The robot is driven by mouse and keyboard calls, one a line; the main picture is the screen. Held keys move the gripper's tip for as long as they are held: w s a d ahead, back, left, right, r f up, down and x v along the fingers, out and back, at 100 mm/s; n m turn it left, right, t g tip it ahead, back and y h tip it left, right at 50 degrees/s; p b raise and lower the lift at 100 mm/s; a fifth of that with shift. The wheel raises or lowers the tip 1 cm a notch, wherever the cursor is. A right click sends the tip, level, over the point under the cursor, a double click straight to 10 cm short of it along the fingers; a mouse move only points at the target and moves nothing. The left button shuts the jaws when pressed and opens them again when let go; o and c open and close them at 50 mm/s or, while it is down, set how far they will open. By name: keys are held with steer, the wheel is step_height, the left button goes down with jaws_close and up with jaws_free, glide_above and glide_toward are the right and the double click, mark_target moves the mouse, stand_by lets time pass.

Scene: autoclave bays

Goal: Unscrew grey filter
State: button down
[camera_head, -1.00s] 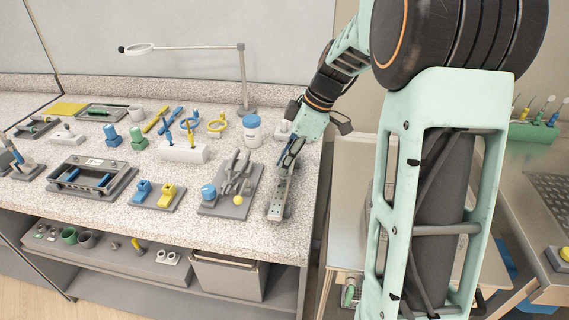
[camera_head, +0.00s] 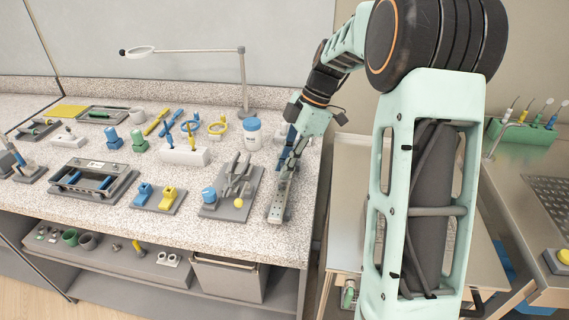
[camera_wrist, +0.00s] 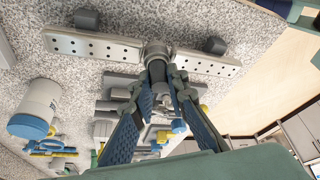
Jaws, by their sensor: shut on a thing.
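A pale metal bar with rows of holes (camera_head: 277,207) lies near the right front edge of the bench. In the wrist view the bar (camera_wrist: 92,46) runs across the top, with a round fitting at its middle. The grey filter (camera_wrist: 157,69) shows as a dark grey cylinder at that fitting. My gripper (camera_wrist: 160,84) has its blue-padded fingers closed on it, one on either side. The fingertips partly hide the filter. In the head view my gripper (camera_head: 291,158) reaches down over the bar, and the filter cannot be made out there.
A white jar with a blue lid (camera_head: 252,134) stands left of my gripper. A magnifier lamp (camera_head: 243,85) rises behind. The bench's right edge is near.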

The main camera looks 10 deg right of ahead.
steer(key=shift+n+g+p, duration=0.3)
steer(key=shift+n+g, duration=0.1)
steer(key=shift+n, duration=0.8)
steer(key=shift+r+n+g+p, duration=0.15)
steer(key=shift+n+g+p, duration=0.35)
steer(key=shift+n+p, duration=0.55)
steer(key=shift+n+h, duration=0.3)
steer(key=shift+n, duration=0.35)
steer(key=c, duration=2.1)
jaws_free()
